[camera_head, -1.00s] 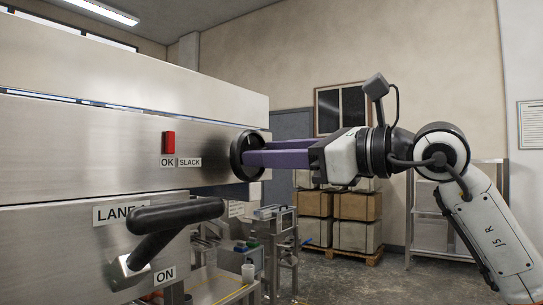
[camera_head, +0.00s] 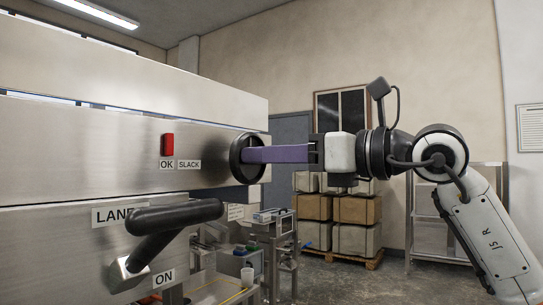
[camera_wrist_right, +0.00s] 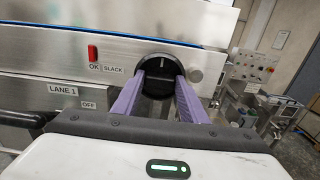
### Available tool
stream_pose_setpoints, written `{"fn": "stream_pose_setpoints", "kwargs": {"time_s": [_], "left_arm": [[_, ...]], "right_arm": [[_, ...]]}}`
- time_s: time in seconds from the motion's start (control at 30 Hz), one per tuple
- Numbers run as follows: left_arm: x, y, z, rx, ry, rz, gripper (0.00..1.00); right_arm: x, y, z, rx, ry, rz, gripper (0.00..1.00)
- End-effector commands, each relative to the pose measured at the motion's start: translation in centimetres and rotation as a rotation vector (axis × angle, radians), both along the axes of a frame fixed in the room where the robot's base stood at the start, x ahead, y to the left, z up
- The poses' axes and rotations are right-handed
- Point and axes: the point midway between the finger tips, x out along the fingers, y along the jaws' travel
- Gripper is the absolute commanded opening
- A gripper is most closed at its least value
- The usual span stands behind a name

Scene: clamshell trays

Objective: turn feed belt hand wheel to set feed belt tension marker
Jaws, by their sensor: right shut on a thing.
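The black round feed belt hand wheel (camera_head: 236,160) sits on the steel front panel. It also shows between my fingers in the right wrist view (camera_wrist_right: 161,68). My right gripper (camera_head: 250,154) is shut on the wheel, its long purple fingers reaching in from the right; in the wrist view the fingers (camera_wrist_right: 160,82) are on either side of it. The red tension marker (camera_head: 167,144) stands above the OK label, left of the SLACK label (camera_head: 189,165). It also shows in the wrist view (camera_wrist_right: 92,53). My left gripper is not in view.
A black lever handle (camera_head: 175,215) juts out below the wheel, between the LANE label (camera_head: 113,215) and the ON label (camera_head: 164,277). Stacked boxes (camera_head: 340,225) on a pallet and a metal rack (camera_head: 430,230) stand behind my right arm.

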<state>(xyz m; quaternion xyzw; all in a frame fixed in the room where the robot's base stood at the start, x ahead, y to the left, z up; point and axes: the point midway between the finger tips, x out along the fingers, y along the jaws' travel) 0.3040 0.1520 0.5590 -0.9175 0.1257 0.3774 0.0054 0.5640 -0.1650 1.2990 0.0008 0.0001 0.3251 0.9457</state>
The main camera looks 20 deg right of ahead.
Motion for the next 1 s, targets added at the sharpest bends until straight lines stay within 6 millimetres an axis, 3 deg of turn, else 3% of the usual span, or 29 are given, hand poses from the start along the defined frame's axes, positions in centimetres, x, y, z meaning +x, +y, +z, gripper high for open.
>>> {"fn": "stream_pose_setpoints", "kwargs": {"time_s": [0.03,0.07,0.17,0.57,1.0], "left_arm": [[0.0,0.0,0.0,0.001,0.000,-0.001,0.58],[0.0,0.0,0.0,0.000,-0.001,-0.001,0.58],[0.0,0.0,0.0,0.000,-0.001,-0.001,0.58],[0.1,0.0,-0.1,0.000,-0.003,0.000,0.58],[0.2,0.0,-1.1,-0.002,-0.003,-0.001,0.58]], "right_arm": [[0.0,0.0,-0.1,-0.002,0.002,0.001,0.17],[0.0,0.0,-0.1,-0.002,0.002,0.001,0.42],[0.0,0.0,-0.1,-0.003,0.002,0.001,0.58],[-0.7,-0.6,-0.1,-0.002,-0.001,-0.001,0.58],[-6.8,-5.4,-0.2,-0.002,0.000,-0.003,0.58]]}}
